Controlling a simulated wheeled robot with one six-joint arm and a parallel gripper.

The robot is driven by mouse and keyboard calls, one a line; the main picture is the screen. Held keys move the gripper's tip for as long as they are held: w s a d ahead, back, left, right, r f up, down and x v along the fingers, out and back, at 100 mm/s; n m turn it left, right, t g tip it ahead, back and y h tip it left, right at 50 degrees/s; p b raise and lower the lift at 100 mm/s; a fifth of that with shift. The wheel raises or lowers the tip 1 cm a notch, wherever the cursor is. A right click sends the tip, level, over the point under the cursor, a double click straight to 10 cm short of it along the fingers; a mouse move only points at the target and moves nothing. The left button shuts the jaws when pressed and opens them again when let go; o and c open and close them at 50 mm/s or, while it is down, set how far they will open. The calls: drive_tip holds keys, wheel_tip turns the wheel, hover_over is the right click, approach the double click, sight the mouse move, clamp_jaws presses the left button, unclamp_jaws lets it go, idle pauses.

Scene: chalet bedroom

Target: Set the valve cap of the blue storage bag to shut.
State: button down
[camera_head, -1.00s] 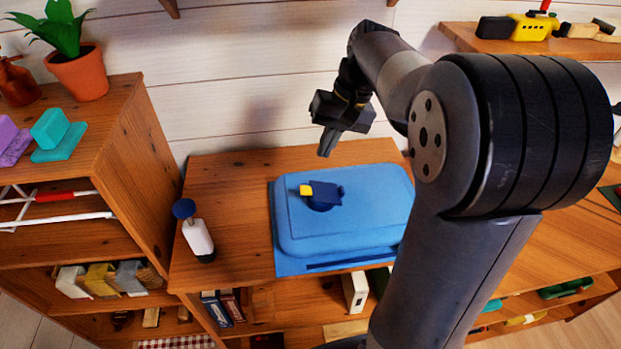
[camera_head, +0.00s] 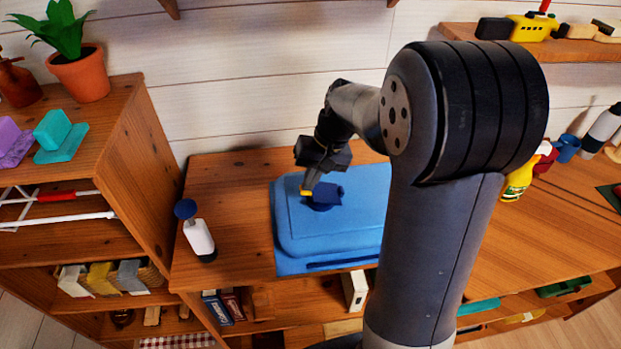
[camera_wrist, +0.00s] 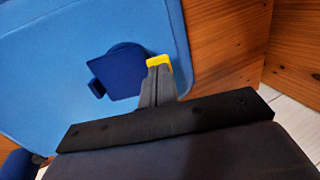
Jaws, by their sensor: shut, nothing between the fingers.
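The blue storage bag (camera_head: 300,245) lies flat on the wooden cabinet top; part of its right side is hidden behind my arm. Its dark blue valve cap (camera_head: 327,194) has a yellow tab (camera_head: 306,193) at its left end. In the wrist view the cap (camera_wrist: 124,75) stands over a round dark blue base, with the yellow tab (camera_wrist: 159,62) at the fingertips. My gripper (camera_head: 308,186) is shut and empty, its tips right at the yellow tab. I cannot tell whether they touch it. The wrist view also shows the shut fingers (camera_wrist: 157,72).
A white bottle with a blue knob (camera_head: 198,234) stands left of the bag on the cabinet top (camera_head: 235,180). A taller shelf (camera_head: 130,150) rises further left. A yellow spray bottle (camera_head: 518,180) stands to the right, beyond my arm. The white plank wall is behind.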

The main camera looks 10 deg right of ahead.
drive_tip(key=shift+a+f+h, duration=0.4)
drive_tip(key=shift+f+h, duration=0.05)
drive_tip(key=shift+h, duration=0.15)
drive_tip(key=shift+a+f, duration=0.2)
drive_tip(key=shift+f, duration=0.3)
drive_tip(key=shift+r, duration=0.2)
drive_tip(key=shift+w+r+p, duration=0.1)
drive_tip(key=shift+r+p, duration=1.05)
drive_tip(key=shift+r, duration=0.2)
wheel_tip(320, 180, up, 10)
drive_tip(key=h+b, duration=0.1)
drive_tip(key=b, duration=0.5)
drive_tip(key=shift+d+r, duration=0.25)
drive_tip(key=shift+d, duration=0.1)
drive_tip(key=shift+s+h+b, duration=0.2)
drive_tip(key=shift+h+b, duration=0.1)
